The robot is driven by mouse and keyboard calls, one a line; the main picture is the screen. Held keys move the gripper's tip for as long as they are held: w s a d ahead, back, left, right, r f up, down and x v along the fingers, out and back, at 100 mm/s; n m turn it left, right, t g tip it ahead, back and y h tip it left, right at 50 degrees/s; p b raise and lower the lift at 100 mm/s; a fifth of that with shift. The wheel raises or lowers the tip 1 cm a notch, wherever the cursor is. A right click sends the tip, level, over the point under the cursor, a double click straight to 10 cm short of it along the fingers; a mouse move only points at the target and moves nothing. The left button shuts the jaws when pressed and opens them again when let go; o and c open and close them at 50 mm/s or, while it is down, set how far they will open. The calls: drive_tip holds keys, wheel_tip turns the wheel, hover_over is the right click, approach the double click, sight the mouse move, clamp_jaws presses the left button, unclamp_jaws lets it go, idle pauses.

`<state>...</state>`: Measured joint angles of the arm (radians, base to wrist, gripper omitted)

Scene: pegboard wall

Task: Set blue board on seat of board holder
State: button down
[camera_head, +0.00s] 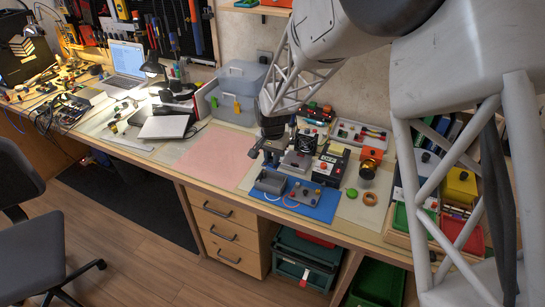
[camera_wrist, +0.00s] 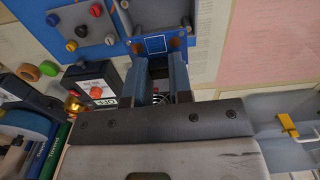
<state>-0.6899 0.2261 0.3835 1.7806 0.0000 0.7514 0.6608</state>
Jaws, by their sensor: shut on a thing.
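My gripper (camera_wrist: 158,46) points down over the workbench, its two fingers closed on the edges of a small blue board (camera_wrist: 156,44) with a pale outline. In the head view my gripper (camera_head: 263,152) is above the back of the blue mat, and I cannot make out the board there. A grey open-topped block (camera_head: 270,181), which looks like the board holder, sits on the left of the mat. In the wrist view this block (camera_wrist: 160,12) is just beyond the fingertips, partly hidden. The board appears apart from it, but the exact gap cannot be told.
A grey plate with coloured knobs (camera_head: 305,194) lies on the blue mat (camera_head: 325,210). A black box with a red button (camera_head: 327,170), a green disc (camera_head: 352,192) and an orange ring (camera_head: 370,198) stand right. The pink mat (camera_head: 214,156) at left is clear.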

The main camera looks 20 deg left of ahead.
hover_over(299, 159)
wheel_tip(299, 159, down, 2)
drive_tip(key=shift+w+f, duration=0.1)
drive_tip(key=shift+f, duration=0.15)
idle(0.4)
drive_tip(key=shift+f, duration=0.2)
drive_tip(key=shift+f, duration=2.15)
drive_tip(key=shift+f, duration=0.6)
idle(0.9)
drive_tip(key=c, duration=0.9)
unclamp_jaws()
drive_tip(key=shift+c, duration=0.2)
